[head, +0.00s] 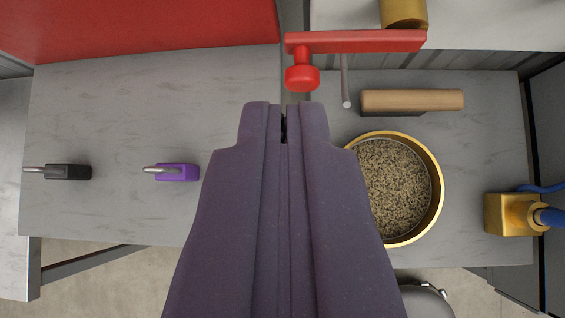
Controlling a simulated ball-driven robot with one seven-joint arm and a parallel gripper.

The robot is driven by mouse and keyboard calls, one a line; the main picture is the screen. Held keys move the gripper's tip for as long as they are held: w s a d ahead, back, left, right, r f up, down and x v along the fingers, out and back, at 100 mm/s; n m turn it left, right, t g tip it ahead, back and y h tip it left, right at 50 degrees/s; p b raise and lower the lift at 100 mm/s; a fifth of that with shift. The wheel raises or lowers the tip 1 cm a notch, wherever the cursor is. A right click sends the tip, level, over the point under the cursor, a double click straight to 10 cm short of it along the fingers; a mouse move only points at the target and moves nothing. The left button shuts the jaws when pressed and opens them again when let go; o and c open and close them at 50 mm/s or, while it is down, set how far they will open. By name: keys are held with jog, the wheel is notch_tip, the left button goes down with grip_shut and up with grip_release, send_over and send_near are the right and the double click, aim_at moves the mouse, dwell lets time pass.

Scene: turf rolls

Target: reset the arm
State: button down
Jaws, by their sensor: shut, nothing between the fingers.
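My gripper (284,122) shows in the middle of the head view as two dark purple fingers. They are shut against each other, with nothing between them. The fingers point toward the top of the picture, over the grey worktop, and hide part of it. Just beyond the fingertips is a red part with a round knob (302,77) and a long bar. I cannot tell the height between the fingers and the worktop.
Right of the fingers stands a gold pot (439,192) of speckled grains, partly hidden. A wooden block (412,100) lies behind it, a gold fitting (505,214) far right. Purple (177,172) and black (68,172) padlock-like pieces lie left. The worktop (110,110) is otherwise clear there.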

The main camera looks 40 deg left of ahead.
dwell(0.3)
jog(key=s+d+r+t+b, duration=0.1)
jog(key=d+r+t+b, duration=0.1)
jog(key=d+r, duration=1.6)
jog(key=s+d+r+t+b, duration=0.1)
jog(key=s+d+r+t, duration=0.3)
jog(key=s+d+r, duration=1)
jog(key=shift+s+r+n, duration=0.4)
jog(key=shift+s+r, duration=0.55)
jog(key=shift+s, duration=0.25)
jog(key=shift+d, duration=0.1)
